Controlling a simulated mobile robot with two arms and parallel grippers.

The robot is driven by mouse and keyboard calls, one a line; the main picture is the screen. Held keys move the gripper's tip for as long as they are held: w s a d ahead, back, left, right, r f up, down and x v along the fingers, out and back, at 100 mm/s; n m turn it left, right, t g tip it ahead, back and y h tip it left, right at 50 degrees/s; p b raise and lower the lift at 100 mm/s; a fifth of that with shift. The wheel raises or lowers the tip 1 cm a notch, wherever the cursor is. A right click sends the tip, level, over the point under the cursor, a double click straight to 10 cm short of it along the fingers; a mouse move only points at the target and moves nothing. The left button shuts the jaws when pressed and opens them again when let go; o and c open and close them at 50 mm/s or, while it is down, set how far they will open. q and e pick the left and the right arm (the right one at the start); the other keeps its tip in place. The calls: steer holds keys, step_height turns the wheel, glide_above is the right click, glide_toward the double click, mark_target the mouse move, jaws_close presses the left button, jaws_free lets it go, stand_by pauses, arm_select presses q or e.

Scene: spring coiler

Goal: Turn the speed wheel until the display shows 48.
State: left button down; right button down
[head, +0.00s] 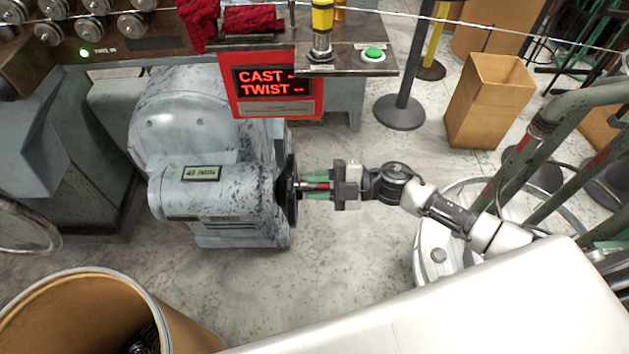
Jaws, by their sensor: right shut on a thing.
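The speed wheel (291,190) is a dark disc seen nearly edge-on, on the right face of the grey, speckled machine housing (235,212). A small greenish display (201,173) is set in the top of that housing. Its digits are too small to read surely. My right gripper (312,186) comes in from the right with green fingers. The fingers hide part of the handle. My left gripper is not in view.
A red sign (268,88) reading CAST and TWIST stands behind the wheel. A bench (345,58) with a green button (373,54) is beyond. A brown drum (95,300) is at the lower left. A cardboard box (487,100) and a black post base (400,112) stand at right.

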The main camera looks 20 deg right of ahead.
steer(key=shift+s+f, duration=0.1)
steer(key=shift+f, duration=0.05)
steer(key=c, duration=0.9)
jaws_free()
steer(key=shift+d, duration=0.1)
steer(key=v, duration=0.7)
steer(key=shift+d+b, duration=0.2)
steer(key=shift+b, duration=0.25)
